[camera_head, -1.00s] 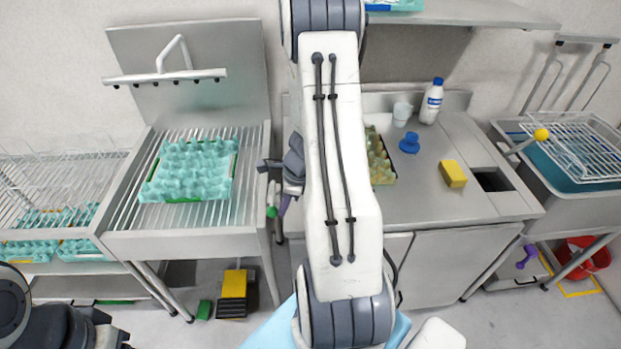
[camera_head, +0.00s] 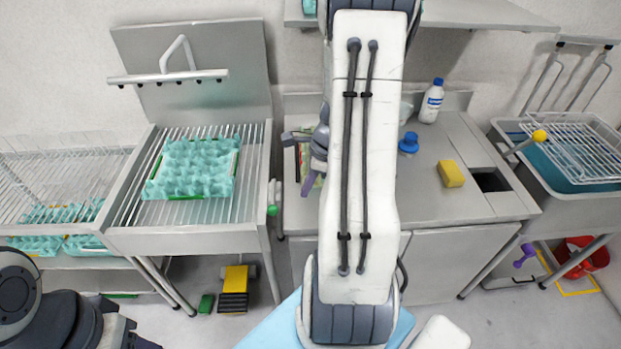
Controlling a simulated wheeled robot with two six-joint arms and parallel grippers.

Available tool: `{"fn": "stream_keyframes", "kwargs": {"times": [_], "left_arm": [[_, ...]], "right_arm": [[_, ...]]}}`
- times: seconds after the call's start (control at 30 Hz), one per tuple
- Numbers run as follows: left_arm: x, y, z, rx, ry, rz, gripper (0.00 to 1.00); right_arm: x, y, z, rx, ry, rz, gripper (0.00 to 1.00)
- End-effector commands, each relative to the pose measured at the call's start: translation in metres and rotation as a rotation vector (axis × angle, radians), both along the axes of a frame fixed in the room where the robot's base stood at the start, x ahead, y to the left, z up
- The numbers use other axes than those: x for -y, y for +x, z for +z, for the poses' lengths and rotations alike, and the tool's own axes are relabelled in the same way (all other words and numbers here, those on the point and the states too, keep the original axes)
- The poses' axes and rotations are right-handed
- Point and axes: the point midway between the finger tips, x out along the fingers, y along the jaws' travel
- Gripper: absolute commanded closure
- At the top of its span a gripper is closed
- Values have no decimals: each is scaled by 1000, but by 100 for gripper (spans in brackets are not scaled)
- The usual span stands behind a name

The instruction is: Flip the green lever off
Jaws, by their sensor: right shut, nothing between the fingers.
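The green lever's round knob (camera_head: 272,209) sits at the right front edge of the left sink stand, at the lower end of a short pale handle that points down. My right gripper (camera_head: 287,138) is shut and empty.
A teal egg tray (camera_head: 195,168) rests on the left stand's slatted top (camera_head: 138,212). A yellow sponge (camera_head: 450,173), a blue stopper-like item (camera_head: 408,143) and a bottle (camera_head: 431,101) stand on the right counter. A yellow-knobbed lever (camera_head: 539,136) is at the far-right sink.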

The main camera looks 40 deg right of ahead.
Motion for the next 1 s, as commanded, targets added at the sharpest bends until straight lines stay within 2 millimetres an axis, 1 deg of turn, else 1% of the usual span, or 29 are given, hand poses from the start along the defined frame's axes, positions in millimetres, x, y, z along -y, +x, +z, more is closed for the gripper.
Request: {"fn": "stream_keyframes", "kwargs": {"times": [0.03, 0.1, 0.23, 0.83, 0.87, 0.93, 0.97, 1.0], "left_arm": [[0, 0, 0, 0, 0, 0, 50], [0, 0, 0, 0, 0, 0, 50], [0, 0, 0, 0, 0, 0, 50], [0, 0, 0, 0, 0, 0, 50], [0, 0, 0, 0, 0, 0, 50], [0, 0, -2, 0, 0, 0, 50], [0, 0, -3, 0, 0, 0, 50], [0, 0, -5, 0, 0, 0, 50]], "right_arm": [[2, -1, 7, 3, -2, 0, 100], [3, -3, 13, 2, -1, 0, 100], [4, -4, 19, 1, -1, 1, 100], [3, -4, 20, 1, -1, 6, 100], [1, -3, 20, 1, -2, 17, 100], [-10, 1, 22, 6, -12, 82, 100], [-18, 5, 23, 11, -19, 130, 100], [-32, 10, 26, 19, -32, 214, 100]]}}
